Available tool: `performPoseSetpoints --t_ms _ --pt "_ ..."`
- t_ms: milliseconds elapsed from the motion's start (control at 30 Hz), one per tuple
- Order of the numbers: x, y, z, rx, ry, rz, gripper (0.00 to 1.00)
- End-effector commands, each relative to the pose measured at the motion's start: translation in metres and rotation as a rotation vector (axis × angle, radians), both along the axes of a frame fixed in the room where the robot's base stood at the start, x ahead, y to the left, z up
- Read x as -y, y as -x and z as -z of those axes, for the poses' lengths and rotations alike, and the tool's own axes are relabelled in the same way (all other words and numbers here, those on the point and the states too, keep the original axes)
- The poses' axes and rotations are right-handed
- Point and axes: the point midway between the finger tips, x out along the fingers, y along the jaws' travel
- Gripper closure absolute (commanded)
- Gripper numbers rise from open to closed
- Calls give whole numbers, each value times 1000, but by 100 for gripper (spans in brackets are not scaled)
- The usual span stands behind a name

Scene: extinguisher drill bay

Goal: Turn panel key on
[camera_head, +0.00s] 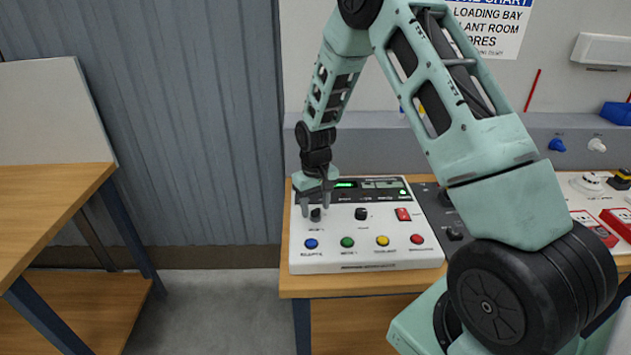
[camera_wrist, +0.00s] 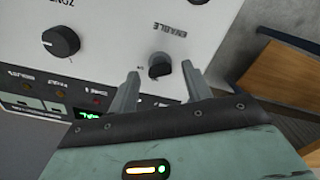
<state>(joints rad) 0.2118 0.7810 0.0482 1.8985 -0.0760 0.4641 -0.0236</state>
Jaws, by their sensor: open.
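The white control panel (camera_head: 365,260) stands on a wooden bench. Its black panel key (camera_head: 315,214) is at the left, by the ENABLE lettering in the wrist view (camera_wrist: 160,63). My gripper (camera_head: 315,207) reaches down over the key with its fingers open. In the wrist view the open fingertips (camera_wrist: 160,72) lie to either side of the key, with gaps visible. I cannot tell how deep the fingers reach around it. A black zone knob (camera_head: 361,213) is to the right of the key.
Blue (camera_head: 311,244), green (camera_head: 347,242), yellow (camera_head: 382,240) and red (camera_head: 417,239) buttons line the panel front. A wooden table (camera_head: 50,200) is at the left.

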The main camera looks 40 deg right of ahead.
Motion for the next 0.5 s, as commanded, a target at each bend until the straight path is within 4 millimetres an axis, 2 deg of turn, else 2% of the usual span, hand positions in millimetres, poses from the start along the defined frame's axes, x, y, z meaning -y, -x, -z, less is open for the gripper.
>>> performPoseSetpoints --t_ms 167,500 --pt "0 -1 -31 8 2 0 51" --pt "0 -1 -111 8 1 1 51"
